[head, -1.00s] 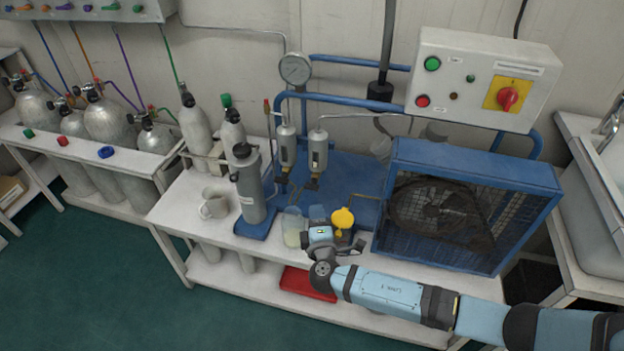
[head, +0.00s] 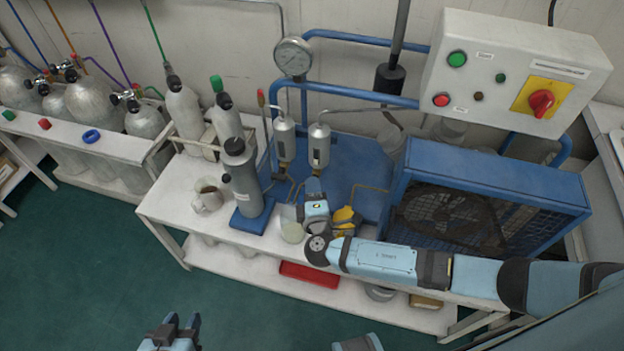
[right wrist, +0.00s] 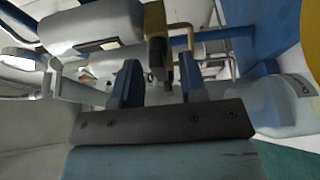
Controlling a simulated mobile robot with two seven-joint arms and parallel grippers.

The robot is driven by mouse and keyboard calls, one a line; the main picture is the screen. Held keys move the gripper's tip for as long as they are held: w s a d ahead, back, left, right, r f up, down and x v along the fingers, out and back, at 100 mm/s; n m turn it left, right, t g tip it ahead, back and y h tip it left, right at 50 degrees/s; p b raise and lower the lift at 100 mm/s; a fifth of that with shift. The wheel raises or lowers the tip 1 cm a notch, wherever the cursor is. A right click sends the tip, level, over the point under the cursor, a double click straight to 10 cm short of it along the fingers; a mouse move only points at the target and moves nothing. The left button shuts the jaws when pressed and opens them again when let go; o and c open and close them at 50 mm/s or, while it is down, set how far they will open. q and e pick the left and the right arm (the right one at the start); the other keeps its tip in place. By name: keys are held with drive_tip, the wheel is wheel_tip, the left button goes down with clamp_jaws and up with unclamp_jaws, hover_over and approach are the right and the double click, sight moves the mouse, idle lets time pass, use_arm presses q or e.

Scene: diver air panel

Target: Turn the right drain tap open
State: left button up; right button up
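Two silver filter canisters, the left one (head: 284,138) and the right one (head: 319,146), hang on the blue compressor frame. My right gripper (head: 314,188) is just below the right canister and hides its drain tap in the head view. In the right wrist view a drain tap with a brass body and dark lower part (right wrist: 157,52) shows between my two blue fingertips (right wrist: 160,85). The fingers are apart; I cannot tell whether either touches the tap. A silver canister (right wrist: 95,25) lies beside it in that view. My left gripper (head: 180,330) is open and empty over the floor.
A cup with pale liquid (head: 292,226) and a yellow item (head: 343,217) are close to my right gripper. A grey cylinder on a blue base (head: 252,218) and a mug (head: 205,197) stand to the left. The blue fan cage (head: 480,175) is on the right.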

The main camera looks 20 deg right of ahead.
drive_tip(key=shift+c, duration=0.3)
clamp_jaws()
